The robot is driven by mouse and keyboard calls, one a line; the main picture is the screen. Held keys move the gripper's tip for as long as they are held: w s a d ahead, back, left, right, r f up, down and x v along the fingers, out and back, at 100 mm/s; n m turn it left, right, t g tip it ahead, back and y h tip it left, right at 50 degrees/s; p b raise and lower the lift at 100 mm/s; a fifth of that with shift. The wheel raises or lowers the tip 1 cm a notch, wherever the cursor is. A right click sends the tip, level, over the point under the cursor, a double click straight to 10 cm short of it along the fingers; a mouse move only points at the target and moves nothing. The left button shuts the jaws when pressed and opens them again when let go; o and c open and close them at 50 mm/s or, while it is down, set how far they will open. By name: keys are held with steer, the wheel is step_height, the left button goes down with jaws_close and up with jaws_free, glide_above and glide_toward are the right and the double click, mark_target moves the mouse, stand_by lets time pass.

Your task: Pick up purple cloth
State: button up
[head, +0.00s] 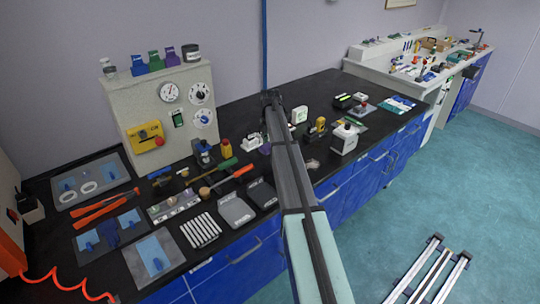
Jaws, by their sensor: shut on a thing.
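A small purple patch, which looks like the purple cloth (265,149), shows just left of my arm over the black bench in the head view. It is partly covered by my arm and too small to tell whether it lies on the bench or is held. My arm reaches forward from the bottom of the view across the bench. I cannot make out my gripper's fingers; they seem to be hidden behind the arm.
A white balance-like device (345,138) stands right of my arm. A small white item (252,142) is beside the purple patch. Tools and grey trays crowd the left bench. A beige instrument (163,110) with dials stands at the back left. The teal floor at right is mostly clear.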

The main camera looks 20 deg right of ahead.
step_height(320, 180, up, 14)
steer(key=b, duration=0.2)
steer(key=shift+f, duration=0.1)
